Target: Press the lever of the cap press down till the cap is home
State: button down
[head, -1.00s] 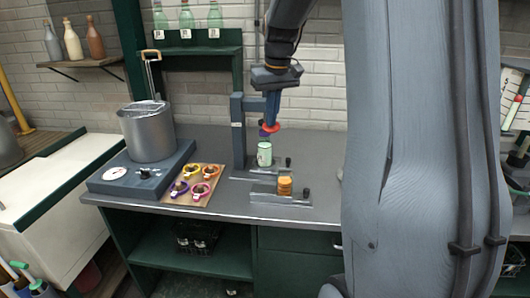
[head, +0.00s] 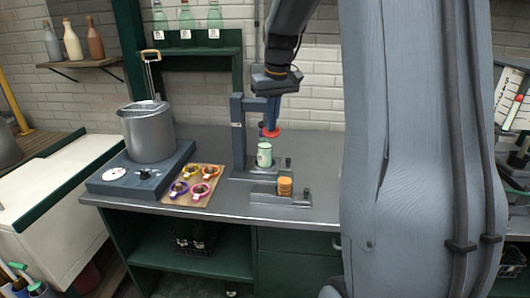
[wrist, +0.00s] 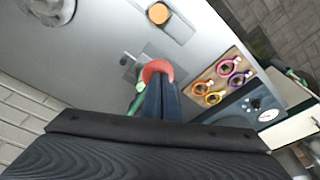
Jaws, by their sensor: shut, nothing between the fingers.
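The cap press (head: 238,135) stands on the grey counter as an upright grey column on a flat base. Its lever ends in a red round knob (head: 271,132), which also shows in the wrist view (wrist: 157,70). My gripper (head: 272,123) is shut, its blue fingers pointing down with the tips at the top of the knob; I cannot tell for certain whether they touch. A pale green bottle (head: 264,154) stands upright on the press base, just below the knob. The cap and its seating on the bottle cannot be made out. In the wrist view my fingers (wrist: 160,88) partly cover this area.
An orange round piece (head: 285,186) sits on a small grey fixture in front of the press. To the left are a board (head: 205,171) with several coloured rings and a metal pot (head: 147,130) on a grey unit. A bottle shelf (head: 200,48) hangs behind.

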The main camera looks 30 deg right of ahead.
jog(key=shift+x, duration=0.8)
jog(key=shift+d, duration=0.15)
jog(key=shift+b+x, duration=0.35)
jog(key=shift+x, duration=0.45)
jog(key=shift+w+d+f, duration=0.1)
jog(key=shift+d+f, duration=0.05)
